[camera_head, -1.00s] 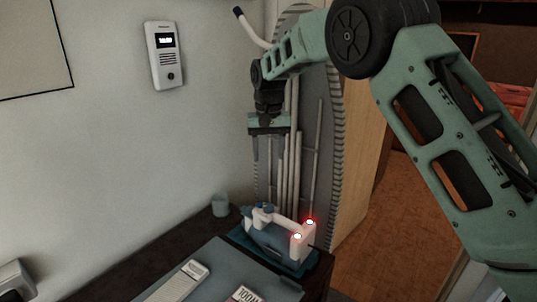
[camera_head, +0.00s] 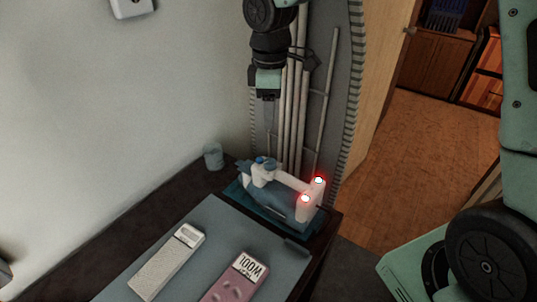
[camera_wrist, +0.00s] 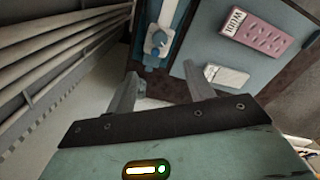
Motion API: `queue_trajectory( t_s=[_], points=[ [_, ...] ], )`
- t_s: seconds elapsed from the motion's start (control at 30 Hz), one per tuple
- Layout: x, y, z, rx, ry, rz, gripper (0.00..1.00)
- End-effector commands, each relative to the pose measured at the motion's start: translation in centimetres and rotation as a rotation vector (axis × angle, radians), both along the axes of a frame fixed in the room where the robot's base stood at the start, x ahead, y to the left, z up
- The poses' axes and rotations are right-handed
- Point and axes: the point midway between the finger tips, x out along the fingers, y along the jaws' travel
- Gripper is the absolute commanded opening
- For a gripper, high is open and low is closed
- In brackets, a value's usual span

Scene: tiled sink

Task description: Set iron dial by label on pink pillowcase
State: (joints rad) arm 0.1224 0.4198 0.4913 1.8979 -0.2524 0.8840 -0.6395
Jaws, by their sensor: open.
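The iron (camera_head: 283,187) is white and blue, with two glowing red lights at its right end. It rests on a blue base at the board's far end, and shows at the top of the wrist view (camera_wrist: 158,42). A small blue knob-like part sits on its top; its setting is too small to read. The pink pillowcase (camera_head: 228,287) lies folded on the board; its white label (camera_head: 247,266) reads WOOL. It also shows in the wrist view (camera_wrist: 267,36). My gripper (camera_wrist: 165,84) is open and empty, pointing down above and behind the iron, apart from it.
A white folded cloth (camera_head: 160,270) with a small label lies left of the pillowcase on the grey-blue board (camera_head: 207,226). A small cup (camera_head: 213,156) stands left of the iron. Pale vertical bars (camera_head: 292,130) stand close behind the iron.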

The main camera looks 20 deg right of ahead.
Motion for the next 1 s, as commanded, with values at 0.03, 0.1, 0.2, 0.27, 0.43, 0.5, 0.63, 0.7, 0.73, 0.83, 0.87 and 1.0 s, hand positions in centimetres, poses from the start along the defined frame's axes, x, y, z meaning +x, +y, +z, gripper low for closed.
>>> queue_trajectory(
  t_s=[0.03,0.1,0.2,0.27,0.43,0.5,0.63,0.7,0.73,0.83,0.87,1.0],
  points=[
    [-0.1,0.0,-1.2,-0.001,0.006,0.0,0.53],
    [-0.1,0.0,-2.6,-0.001,0.006,-0.001,0.53],
    [-0.1,0.0,-4.7,0.001,0.006,-0.002,0.53],
    [-0.1,0.0,-6.0,0.001,0.006,-0.001,0.53],
    [-0.1,0.0,-9.5,0.0,0.007,-0.002,0.53],
    [-0.1,0.0,-10.9,0.001,0.006,-0.003,0.53],
    [-0.1,0.0,-12.8,0.001,0.004,-0.004,0.53],
    [0.0,0.0,-13.6,0.001,0.004,-0.004,0.53],
    [0.0,0.0,-13.8,0.0,0.003,-0.003,0.53],
    [0.0,0.0,-14.4,0.001,0.002,-0.003,0.53],
    [0.0,0.1,-14.5,0.001,0.002,-0.003,0.53],
    [0.0,0.0,-14.7,0.001,0.002,-0.004,0.53]
  ],
)
